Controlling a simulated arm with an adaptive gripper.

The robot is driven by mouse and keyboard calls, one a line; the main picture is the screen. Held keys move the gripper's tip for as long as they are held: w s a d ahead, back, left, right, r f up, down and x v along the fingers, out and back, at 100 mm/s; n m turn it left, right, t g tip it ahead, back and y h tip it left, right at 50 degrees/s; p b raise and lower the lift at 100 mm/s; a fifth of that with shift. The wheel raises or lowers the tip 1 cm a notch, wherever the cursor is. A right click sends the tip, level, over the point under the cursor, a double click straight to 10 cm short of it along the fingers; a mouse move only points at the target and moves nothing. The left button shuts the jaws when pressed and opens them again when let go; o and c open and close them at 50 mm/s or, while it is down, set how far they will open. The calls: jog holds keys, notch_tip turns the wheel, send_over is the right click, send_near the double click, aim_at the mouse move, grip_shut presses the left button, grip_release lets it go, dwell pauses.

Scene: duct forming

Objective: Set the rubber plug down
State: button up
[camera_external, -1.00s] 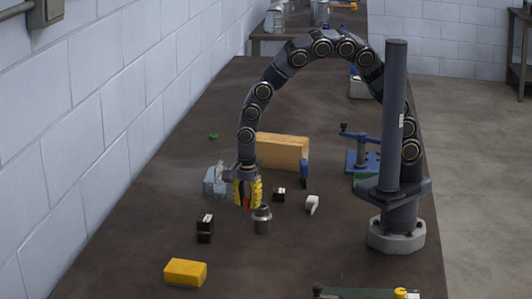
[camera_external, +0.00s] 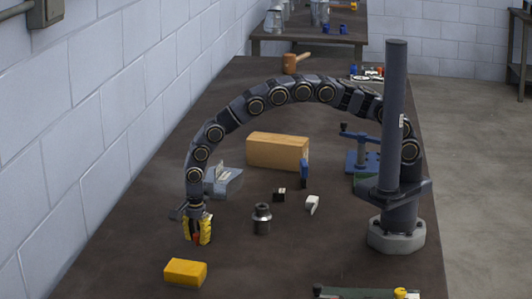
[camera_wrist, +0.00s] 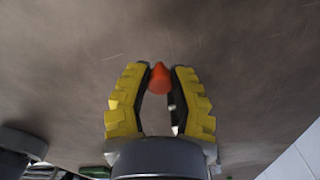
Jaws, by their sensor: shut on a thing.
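The rubber plug is taken to be the orange-red, blunt-tipped piece (camera_wrist: 159,78) between my fingertips in the wrist view. My gripper (camera_wrist: 160,75) has yellow ribbed fingers with dark inner pads, and it is shut on the plug. In the external view my gripper (camera_external: 198,239) points down low over the left part of the dark table (camera_external: 120,262). Only a little of the plug's red shows there between the fingers. I cannot tell whether the plug touches the table.
A yellow block (camera_external: 185,273) lies just in front of my gripper. A grey metal cylinder (camera_external: 262,220) stands to the right. Behind are a grey angled piece (camera_external: 224,182) and a wooden block (camera_external: 277,151). Small black (camera_external: 279,195) and white (camera_external: 312,204) pieces lie further right.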

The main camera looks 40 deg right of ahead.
aim_at(196, 259)
jog(key=shift+w+a+f, duration=0.2)
jog(key=shift+a+f, duration=0.15)
jog(key=shift+f, duration=1.55)
jog(key=shift+f, duration=0.1)
jog(key=o, duration=0.7)
jog(key=shift+c, duration=0.2)
